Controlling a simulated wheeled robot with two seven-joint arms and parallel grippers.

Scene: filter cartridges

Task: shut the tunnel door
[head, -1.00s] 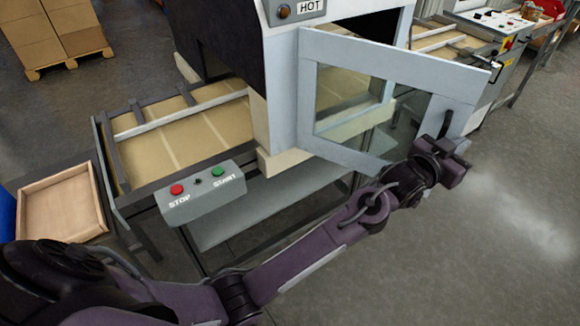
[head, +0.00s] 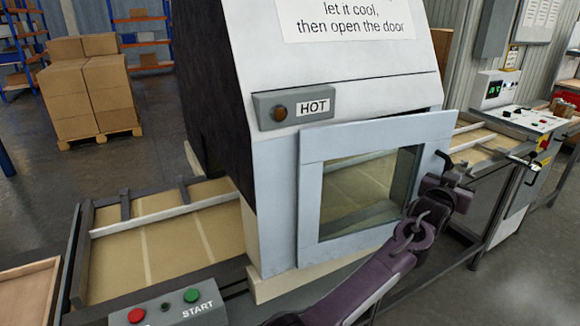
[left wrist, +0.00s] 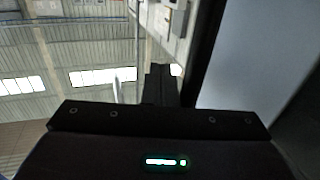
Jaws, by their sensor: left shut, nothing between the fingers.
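The tunnel door (head: 312,215) is a pale blue-grey frame with a glass window, on the front of the white tunnel housing (head: 275,180). It stands nearly in line with the housing front. A dark gap shows above its top right, so it looks slightly ajar. Its dark handle (head: 444,158) is at the right edge. My left gripper (head: 445,185) is shut and empty, at the outer face of the door's right edge by the handle; I cannot tell whether it touches. Its dark fingers (left wrist: 160,85) show in the left wrist view. My right gripper is out of view.
A HOT lamp box (head: 293,106) sits above the door. A STOP/START box (head: 165,307) is at the lower left, beside the conveyor (head: 165,240). A control console (head: 530,120) stands at the right. Stacked cartons (head: 90,90) are far back left.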

